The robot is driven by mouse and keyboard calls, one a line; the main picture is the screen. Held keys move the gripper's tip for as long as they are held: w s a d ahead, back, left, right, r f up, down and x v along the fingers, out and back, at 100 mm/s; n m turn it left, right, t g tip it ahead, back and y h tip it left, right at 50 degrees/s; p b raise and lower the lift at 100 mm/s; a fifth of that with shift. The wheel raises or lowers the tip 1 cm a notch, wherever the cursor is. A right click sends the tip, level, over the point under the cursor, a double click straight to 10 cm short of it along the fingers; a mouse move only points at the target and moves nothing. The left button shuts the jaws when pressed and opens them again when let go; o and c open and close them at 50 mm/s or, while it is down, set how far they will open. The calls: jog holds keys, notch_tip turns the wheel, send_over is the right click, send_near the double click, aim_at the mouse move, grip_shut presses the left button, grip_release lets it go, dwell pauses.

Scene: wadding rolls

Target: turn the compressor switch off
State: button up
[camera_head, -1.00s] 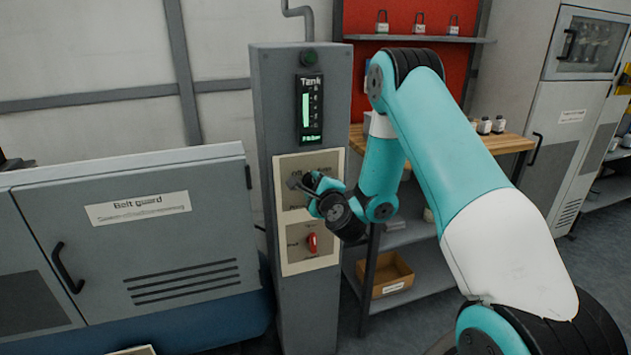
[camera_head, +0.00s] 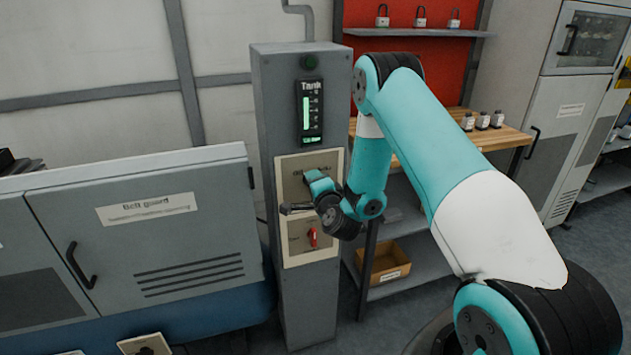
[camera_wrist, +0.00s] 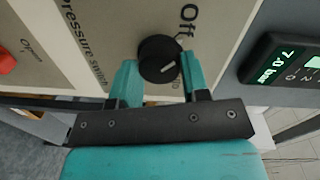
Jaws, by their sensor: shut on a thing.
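The compressor's pressure switch is a round black knob (camera_wrist: 158,48) with a short white mark, on a beige plate (camera_wrist: 105,35) in the wrist view. The word "Off" is printed close above it, to the right. My gripper (camera_wrist: 158,64) is shut on the knob, with one teal finger on each side. The fingers partly cover the lettering beside it. The white mark lies slantwise, and I cannot tell which label it points to. In the head view my wrist hides the knob on the grey column (camera_head: 305,300).
A red handle (camera_head: 313,237) sits below on the same column. A lit tank gauge (camera_head: 310,112) is above. The belt guard cabinet (camera_head: 150,240) stands to the left, and a shelf with a cardboard box (camera_head: 385,265) to the right.

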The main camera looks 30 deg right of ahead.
dwell(0.4)
jog(key=o, duration=0.9)
jog(key=shift+a, duration=0.1)
